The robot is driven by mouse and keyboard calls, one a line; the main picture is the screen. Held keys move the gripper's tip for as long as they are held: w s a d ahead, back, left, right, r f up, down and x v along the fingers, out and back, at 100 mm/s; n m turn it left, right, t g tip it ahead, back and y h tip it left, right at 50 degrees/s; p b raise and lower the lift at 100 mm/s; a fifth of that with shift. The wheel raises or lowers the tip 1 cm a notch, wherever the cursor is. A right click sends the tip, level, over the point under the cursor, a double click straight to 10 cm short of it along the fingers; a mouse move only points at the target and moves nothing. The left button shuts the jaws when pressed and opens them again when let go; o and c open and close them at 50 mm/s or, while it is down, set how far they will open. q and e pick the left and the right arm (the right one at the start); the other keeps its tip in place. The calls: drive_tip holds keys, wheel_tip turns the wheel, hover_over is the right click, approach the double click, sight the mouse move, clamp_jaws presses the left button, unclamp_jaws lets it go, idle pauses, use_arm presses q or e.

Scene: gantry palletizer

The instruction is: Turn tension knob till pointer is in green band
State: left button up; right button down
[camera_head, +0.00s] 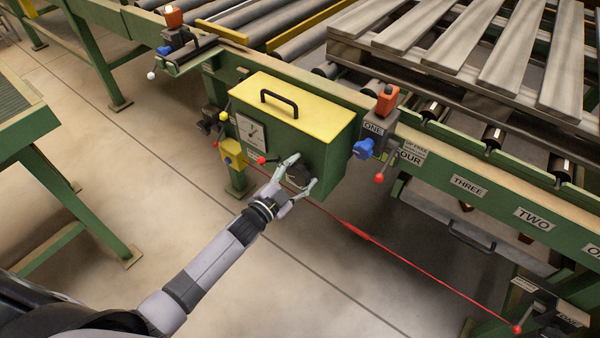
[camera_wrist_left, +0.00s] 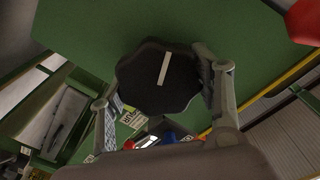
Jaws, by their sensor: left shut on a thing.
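The tension knob (camera_head: 299,175) is a dark, lobed knob on the front of a green box (camera_head: 325,150) with a yellow lid. In the left wrist view the knob (camera_wrist_left: 150,88) carries a white line, tilted slightly right of upright. My left gripper (camera_head: 301,173) is shut on the knob, one finger on each side; its fingers also show in the wrist view (camera_wrist_left: 163,92). A white gauge (camera_head: 250,134) with a dark pointer sits left of the knob on the box. Its green band is too small to make out. My right gripper is not in view.
A red-tipped lever (camera_head: 262,160) sits between gauge and knob. A yellow block (camera_head: 231,152) is at the box's left. A blue knob (camera_head: 363,149) and an orange part (camera_head: 386,99) are at its right. A red cord (camera_head: 370,238) runs below. The floor in front is open.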

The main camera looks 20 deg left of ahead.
use_arm(q)
drive_tip(key=c, duration=0.5)
drive_tip(key=shift+o, duration=0.2)
drive_tip(key=n+p, duration=0.1)
drive_tip(key=n, duration=0.3)
drive_tip(key=shift+a+n, duration=0.1)
drive_tip(key=shift+n, duration=0.3)
drive_tip(key=n+p, duration=0.1)
drive_tip(key=n, duration=0.3)
drive_tip(key=shift+a+n, duration=0.1)
drive_tip(key=shift+n, duration=0.2)
drive_tip(key=n, duration=0.4)
drive_tip(key=shift+w+f+n, duration=0.1)
drive_tip(key=shift+n, duration=0.2)
drive_tip(key=shift+a+n+b, duration=0.15)
drive_tip(key=shift+n+b, duration=0.65)
drive_tip(key=shift+n, duration=1.8)
